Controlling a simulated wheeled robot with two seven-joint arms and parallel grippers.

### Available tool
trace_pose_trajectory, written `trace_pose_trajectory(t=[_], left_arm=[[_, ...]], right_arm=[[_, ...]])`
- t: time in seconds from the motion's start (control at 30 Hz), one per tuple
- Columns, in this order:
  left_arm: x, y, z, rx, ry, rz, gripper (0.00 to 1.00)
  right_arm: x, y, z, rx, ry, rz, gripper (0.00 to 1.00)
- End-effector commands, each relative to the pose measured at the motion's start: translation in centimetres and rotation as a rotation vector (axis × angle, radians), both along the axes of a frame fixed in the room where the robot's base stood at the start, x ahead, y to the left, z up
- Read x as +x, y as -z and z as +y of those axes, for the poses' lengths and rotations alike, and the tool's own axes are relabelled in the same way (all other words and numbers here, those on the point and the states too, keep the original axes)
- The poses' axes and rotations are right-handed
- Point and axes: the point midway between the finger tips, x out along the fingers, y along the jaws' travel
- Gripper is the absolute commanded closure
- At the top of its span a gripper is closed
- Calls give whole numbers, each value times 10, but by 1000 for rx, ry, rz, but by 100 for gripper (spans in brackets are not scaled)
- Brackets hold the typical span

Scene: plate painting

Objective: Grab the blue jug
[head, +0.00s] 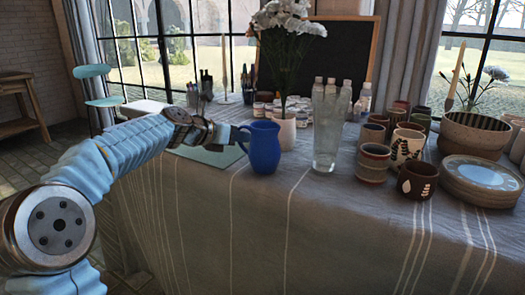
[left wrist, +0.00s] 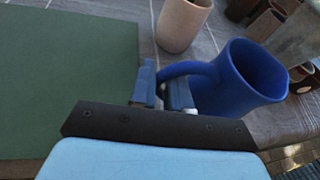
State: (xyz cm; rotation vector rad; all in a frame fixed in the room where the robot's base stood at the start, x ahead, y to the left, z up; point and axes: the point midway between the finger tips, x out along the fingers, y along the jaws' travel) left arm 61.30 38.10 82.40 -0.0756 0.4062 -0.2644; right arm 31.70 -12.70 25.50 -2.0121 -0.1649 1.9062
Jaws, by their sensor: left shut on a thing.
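The blue jug (head: 264,148) stands upright on the cloth-covered table (head: 300,205), near its front left part. Its handle points left toward my left arm. My left gripper (head: 240,132) reaches in from the left and is at the handle. In the left wrist view the blue jug (left wrist: 245,80) is at the right, and my left gripper (left wrist: 162,92) has its two blue fingers closed around the handle. The jug's base is partly hidden there by the gripper. My right gripper is in neither view.
Several cups (head: 373,163) and stacked plates (head: 478,182) fill the right side. A green mat (head: 210,155) lies left of the jug. The table's front is clear.

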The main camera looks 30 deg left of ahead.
Motion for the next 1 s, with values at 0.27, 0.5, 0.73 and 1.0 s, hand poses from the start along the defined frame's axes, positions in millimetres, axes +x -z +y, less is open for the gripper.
trace_pose_trajectory(t=[0.27, 0.5, 0.73, 1.0], left_arm=[[0, -3, -1, -2, -1, -5, 100], [0, -5, 0, -1, -1, -4, 100], [0, -17, -1, 0, 0, -5, 100], [-5, -42, -4, 1, -1, -4, 100]], right_arm=[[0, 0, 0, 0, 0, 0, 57], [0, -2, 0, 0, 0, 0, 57], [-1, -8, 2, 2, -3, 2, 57], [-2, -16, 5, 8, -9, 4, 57]])
